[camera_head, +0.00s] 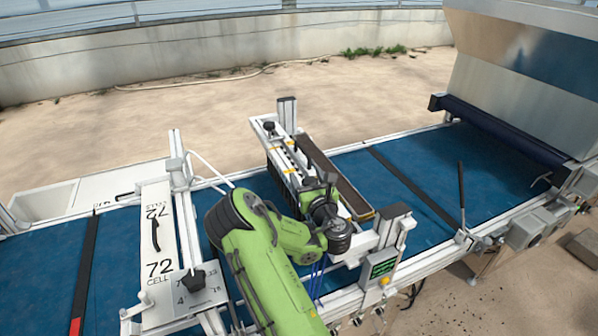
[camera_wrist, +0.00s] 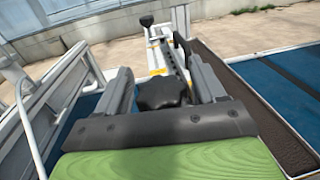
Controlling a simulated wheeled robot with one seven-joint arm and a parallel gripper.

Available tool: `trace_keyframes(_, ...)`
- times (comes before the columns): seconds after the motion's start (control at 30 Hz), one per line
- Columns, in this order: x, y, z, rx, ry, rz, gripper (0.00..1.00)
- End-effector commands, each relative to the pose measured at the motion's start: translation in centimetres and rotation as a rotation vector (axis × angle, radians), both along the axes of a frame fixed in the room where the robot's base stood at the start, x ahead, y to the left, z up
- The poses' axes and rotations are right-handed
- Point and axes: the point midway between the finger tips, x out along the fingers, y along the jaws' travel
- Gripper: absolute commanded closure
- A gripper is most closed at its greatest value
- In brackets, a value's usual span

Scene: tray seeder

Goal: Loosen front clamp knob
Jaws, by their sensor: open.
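A black lobed clamp knob (camera_wrist: 162,92) lies between the two fingers of my gripper (camera_wrist: 163,84) in the wrist view. The fingers are open, one on each side of the knob, with a visible gap on the left; contact on the right is unclear. In the head view my gripper (camera_head: 318,190) is over the near part of the white seeder bar (camera_head: 281,158), and my arm hides the knob beneath. A second black knob (camera_wrist: 147,20) stands at the bar's far end in the wrist view; it also shows in the head view (camera_head: 269,128).
A brown-filled trough (camera_head: 335,175) runs beside the bar. A control box with a green screen (camera_head: 382,268) stands at the near rail. A "72 cell" plate (camera_head: 158,225) with a black knob (camera_head: 193,281) is at left.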

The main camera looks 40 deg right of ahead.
Motion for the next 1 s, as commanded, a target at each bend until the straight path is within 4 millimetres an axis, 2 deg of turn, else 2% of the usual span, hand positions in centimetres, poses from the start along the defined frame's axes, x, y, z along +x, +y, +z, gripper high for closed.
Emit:
trace_keyframes(0.27,-0.08,-0.04,0.06,0.0,0.0,0.0,0.32)
trace_keyframes(0.6,-0.05,-0.02,0.04,0.0,0.0,0.001,0.82)
trace_keyframes(1.0,0.0,0.12,0.07,-0.001,-0.001,0.138,0.82)
